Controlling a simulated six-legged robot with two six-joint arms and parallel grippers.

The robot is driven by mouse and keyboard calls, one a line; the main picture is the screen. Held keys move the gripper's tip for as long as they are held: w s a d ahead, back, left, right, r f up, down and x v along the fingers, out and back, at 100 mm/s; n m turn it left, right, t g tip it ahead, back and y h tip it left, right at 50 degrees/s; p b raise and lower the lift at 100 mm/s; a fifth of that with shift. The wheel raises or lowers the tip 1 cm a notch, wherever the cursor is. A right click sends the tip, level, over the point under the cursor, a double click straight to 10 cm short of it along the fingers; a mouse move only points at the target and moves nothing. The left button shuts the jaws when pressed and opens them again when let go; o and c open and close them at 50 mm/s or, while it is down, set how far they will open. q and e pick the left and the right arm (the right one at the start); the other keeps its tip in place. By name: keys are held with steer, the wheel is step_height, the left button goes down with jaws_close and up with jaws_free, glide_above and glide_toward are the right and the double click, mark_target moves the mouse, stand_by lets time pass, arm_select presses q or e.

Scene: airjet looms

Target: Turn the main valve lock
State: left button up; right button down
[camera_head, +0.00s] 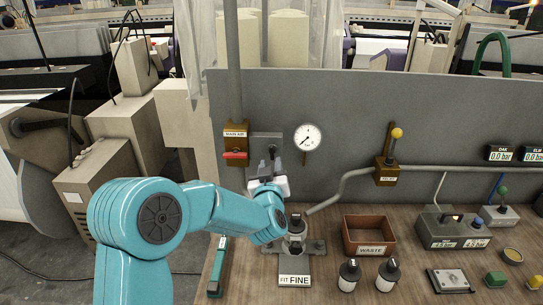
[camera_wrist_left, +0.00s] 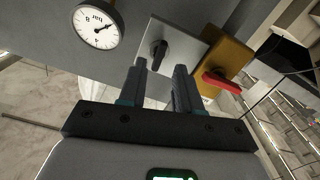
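The main air valve (camera_head: 236,142) is a brown-yellow box with a "MAIN AIR" label and a red handle (camera_head: 236,155) on the grey panel. In the left wrist view the box (camera_wrist_left: 229,62) and its red handle (camera_wrist_left: 222,82) are at the upper right. Beside it is a grey plate (camera_head: 266,138) with a black knob (camera_wrist_left: 158,50), likely the lock. My left gripper (camera_head: 270,166) points up at this plate. In the left wrist view its two fingers (camera_wrist_left: 161,70) are apart and empty, with the knob just beyond the gap; contact is not visible. My right gripper is not in view.
A round gauge (camera_head: 308,138) is right of the plate. A lever valve with a yellow knob (camera_head: 396,133) is farther right. A vertical pipe (camera_head: 233,60) rises above the valve.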

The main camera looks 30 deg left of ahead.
mark_target(272, 155)
arm_select(q)
steer(key=shift+w+a+r+p, duration=0.25)
steer(key=shift+w+a+p, duration=0.1)
steer(key=shift+w+p, duration=0.15)
steer(key=shift+w+a+r+p, duration=0.2)
steer(key=shift+w+a+p, duration=0.1)
steer(key=shift+w+p, duration=0.15)
steer(key=shift+w+a+f, duration=0.4)
steer(key=shift+w+a, duration=0.1)
steer(key=shift+w, duration=0.3)
steer(key=shift+w+f, duration=0.1)
steer(key=shift+w, duration=0.05)
steer(key=shift+s+d+r+b, duration=0.15)
steer(key=shift+s+r+b, duration=0.1)
steer(key=shift+b, duration=0.05)
steer(key=shift+w+f, duration=0.2)
steer(key=shift+w, duration=0.05)
steer(key=shift+s+r, duration=0.1)
steer(key=shift+r, duration=0.05)
jaws_close()
